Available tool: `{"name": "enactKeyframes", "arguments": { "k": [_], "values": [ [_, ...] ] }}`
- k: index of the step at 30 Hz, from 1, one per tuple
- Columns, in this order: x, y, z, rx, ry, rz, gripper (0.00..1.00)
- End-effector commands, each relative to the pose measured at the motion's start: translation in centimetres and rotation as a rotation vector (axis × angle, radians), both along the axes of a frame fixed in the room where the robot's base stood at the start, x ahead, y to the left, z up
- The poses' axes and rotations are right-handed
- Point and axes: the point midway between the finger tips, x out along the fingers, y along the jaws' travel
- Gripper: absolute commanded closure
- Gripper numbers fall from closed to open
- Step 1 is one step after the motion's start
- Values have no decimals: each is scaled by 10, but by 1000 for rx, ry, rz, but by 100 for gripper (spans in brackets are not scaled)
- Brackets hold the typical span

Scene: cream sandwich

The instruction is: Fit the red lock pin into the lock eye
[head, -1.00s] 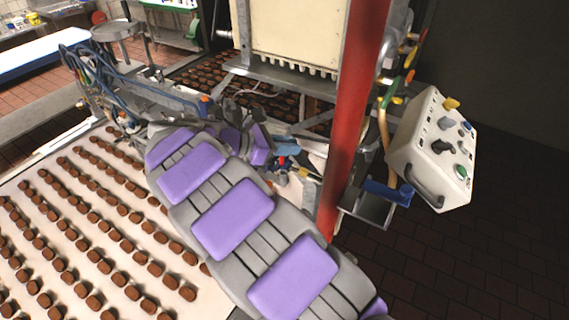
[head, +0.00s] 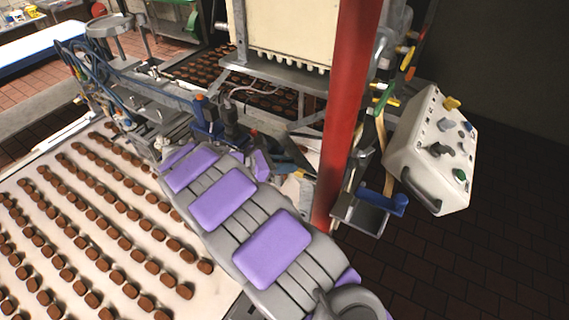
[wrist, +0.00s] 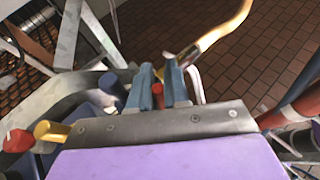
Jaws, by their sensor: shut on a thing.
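My gripper (wrist: 160,76) shows in the wrist view as two blue-grey fingers past the metal edge of my purple-padded wrist. It is shut with a narrow gap, and a small reddish piece, which looks like the red lock pin (wrist: 160,73), shows between the fingertips. Most of the pin is hidden by the fingers. A pale curved rod stands just right of the fingers; I cannot tell whether it belongs to the lock eye. I cannot make out the lock eye in either view. In the head view my arm and the red post hide the fingertips.
A thick red post (head: 349,120) stands close beside my arm. A white control box (head: 432,150) and a metal bracket with a blue handle (head: 384,203) are to its right. A tray (head: 215,283) of brown sandwiches lies left. A yellow hose (wrist: 218,32) runs near my fingers.

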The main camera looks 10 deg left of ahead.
Motion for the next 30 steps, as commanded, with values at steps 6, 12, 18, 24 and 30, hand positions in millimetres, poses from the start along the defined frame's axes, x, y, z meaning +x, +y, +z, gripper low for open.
{"name": "enactKeyframes", "arguments": {
  "k": [6,12,18,24,30],
  "values": [
    [0,0,-4,-8,1,-8,100],
    [0,-1,-3,-6,1,-7,65],
    [-1,-1,-2,-6,0,-6,58],
    [-3,5,-1,-7,-1,-4,58],
    [-18,30,10,-6,-5,-3,58]
  ]
}}
